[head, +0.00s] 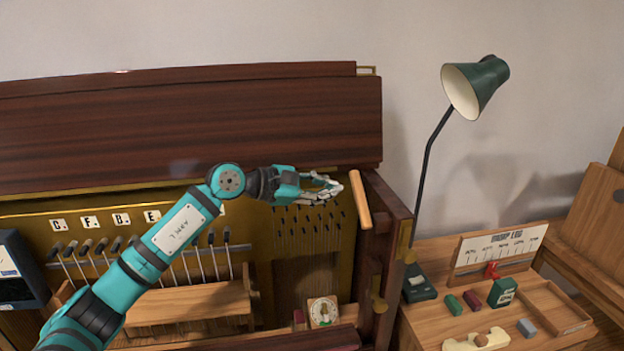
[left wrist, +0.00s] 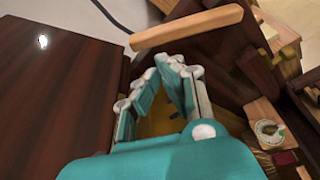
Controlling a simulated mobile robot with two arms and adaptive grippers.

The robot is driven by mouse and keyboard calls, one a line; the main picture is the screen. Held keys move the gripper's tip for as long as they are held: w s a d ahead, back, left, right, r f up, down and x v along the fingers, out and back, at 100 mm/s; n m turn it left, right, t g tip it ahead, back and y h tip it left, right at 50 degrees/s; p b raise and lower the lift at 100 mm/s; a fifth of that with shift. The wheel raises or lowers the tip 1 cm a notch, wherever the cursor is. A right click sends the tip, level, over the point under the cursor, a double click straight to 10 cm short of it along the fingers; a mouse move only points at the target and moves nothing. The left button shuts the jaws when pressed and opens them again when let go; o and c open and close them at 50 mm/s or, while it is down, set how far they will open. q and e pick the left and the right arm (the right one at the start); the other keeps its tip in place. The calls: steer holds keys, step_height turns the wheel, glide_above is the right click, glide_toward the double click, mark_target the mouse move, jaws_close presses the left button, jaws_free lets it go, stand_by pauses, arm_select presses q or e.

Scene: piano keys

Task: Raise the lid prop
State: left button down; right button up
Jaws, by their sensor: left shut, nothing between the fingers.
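The lid prop (head: 360,199) is a short light-wood stick standing nearly upright at the right end of the piano, beside the dark lid (head: 200,120). In the left wrist view the prop (left wrist: 187,29) lies across the top, just beyond my fingertips. My left gripper (head: 338,187) is shut and empty, its tips just left of the prop; I cannot tell whether they touch it. It also shows in the left wrist view (left wrist: 168,62). The lid is raised and leans back. My right gripper is not in view.
Inside the piano are hammers and lettered tiles. A small picture block (head: 323,312) sits low inside. A green lamp (head: 477,85) stands right of the piano. The side table (head: 428,327) holds small blocks and a chart board (head: 498,248). The wall above is clear.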

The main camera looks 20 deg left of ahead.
arm_select(q)
steer(key=p+x, duration=0.1)
steer(key=x, duration=0.2)
steer(key=shift+w+d, duration=0.25)
steer(key=shift+w, duration=0.05)
